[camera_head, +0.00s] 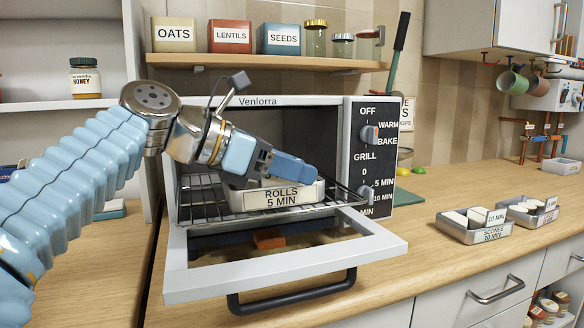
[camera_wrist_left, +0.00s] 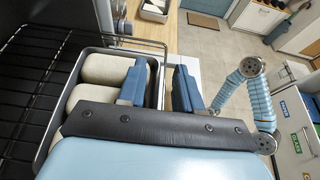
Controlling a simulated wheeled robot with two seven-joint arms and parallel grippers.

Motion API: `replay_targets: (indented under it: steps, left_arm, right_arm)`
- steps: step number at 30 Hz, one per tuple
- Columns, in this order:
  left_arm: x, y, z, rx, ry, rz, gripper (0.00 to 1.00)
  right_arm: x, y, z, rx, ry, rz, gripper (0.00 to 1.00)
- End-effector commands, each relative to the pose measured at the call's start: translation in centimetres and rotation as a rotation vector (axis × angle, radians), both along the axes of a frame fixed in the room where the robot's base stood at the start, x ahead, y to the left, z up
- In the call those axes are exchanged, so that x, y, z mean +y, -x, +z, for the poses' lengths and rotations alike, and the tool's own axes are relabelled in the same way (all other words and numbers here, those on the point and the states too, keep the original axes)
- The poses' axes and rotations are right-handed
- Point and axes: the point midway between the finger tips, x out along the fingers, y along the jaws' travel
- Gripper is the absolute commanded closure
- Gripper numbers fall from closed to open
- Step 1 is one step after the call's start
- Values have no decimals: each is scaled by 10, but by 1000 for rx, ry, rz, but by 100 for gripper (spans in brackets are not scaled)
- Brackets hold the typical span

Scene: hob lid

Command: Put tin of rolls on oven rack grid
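The tin of rolls (camera_head: 280,194), a grey tin labelled "ROLLS 5 MIN", is at the oven mouth over the front of the oven rack grid (camera_head: 200,210). It looks level and seems to rest on the wires; its underside contact is hidden. My left gripper (camera_head: 305,175) reaches in over the tin from the left. In the left wrist view its two blue fingers (camera_wrist_left: 160,88) are apart, with the tin's side wall between them and a gap showing. Pale rolls (camera_wrist_left: 100,105) fill the tin, and bare rack (camera_wrist_left: 35,75) lies beside it. My right gripper is not seen.
The oven door (camera_head: 385,250) is folded down in front, its black handle (camera_head: 290,292) facing out. The control panel (camera_head: 370,155) stands right of the opening. The scones tin (camera_head: 470,236) and another tin (camera_head: 532,218) sit on the counter right.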

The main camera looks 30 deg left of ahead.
Motion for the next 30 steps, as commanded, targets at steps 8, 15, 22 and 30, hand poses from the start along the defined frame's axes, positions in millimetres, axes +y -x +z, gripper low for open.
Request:
replay_targets:
  steps: [8, 15, 22, 30]
  left_arm:
    - [13, 16, 12, -2, -1, 1, 66]
    - [47, 55, 34, -4, 0, 2, 66]
    - [68, 80, 46, -1, 1, 0, 66]
    - [72, 85, 48, 1, -1, 0, 66]
  right_arm:
    - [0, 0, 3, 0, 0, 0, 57]
    - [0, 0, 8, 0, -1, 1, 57]
    - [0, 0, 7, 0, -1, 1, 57]
    - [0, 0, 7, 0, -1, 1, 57]
